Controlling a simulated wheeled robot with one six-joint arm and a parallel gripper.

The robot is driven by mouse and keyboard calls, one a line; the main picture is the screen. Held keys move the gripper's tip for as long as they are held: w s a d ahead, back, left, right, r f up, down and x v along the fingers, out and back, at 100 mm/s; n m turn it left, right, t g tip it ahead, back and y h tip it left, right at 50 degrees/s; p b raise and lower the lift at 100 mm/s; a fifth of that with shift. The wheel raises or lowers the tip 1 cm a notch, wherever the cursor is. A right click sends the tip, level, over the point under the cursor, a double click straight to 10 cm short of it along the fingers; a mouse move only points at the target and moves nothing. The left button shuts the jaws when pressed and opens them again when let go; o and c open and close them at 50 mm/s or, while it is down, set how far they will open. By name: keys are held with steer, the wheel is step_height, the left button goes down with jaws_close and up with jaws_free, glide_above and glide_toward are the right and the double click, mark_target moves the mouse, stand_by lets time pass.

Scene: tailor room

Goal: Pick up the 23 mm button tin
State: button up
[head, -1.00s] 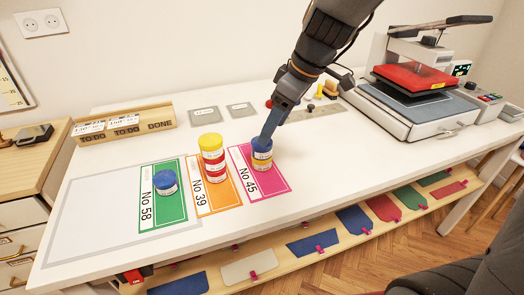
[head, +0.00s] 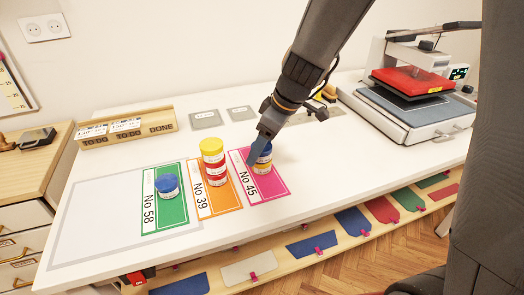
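My gripper (head: 258,152) points down at the left side of the tins on the pink No 45 card (head: 270,186). A blue-topped tin (head: 266,156) shows there with a yellow one (head: 263,167) under it; the gripper partly hides them. Whether the fingers touch or hold a tin is unclear. On the orange No 39 card (head: 205,203) stands a stack with a yellow-topped tin (head: 212,147) above red-and-white ones (head: 216,168). One blue tin (head: 167,185) stands on the green No 58 card (head: 174,216). No size label is readable, so I cannot tell which tin is 23 mm.
A heat press (head: 400,110) stands at the back right. A wooden TO DO/DONE card holder (head: 130,131) and two grey plates (head: 205,119) lie behind the cards. A large dark grey shape blocks the right edge.

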steer(key=c, duration=1.2)
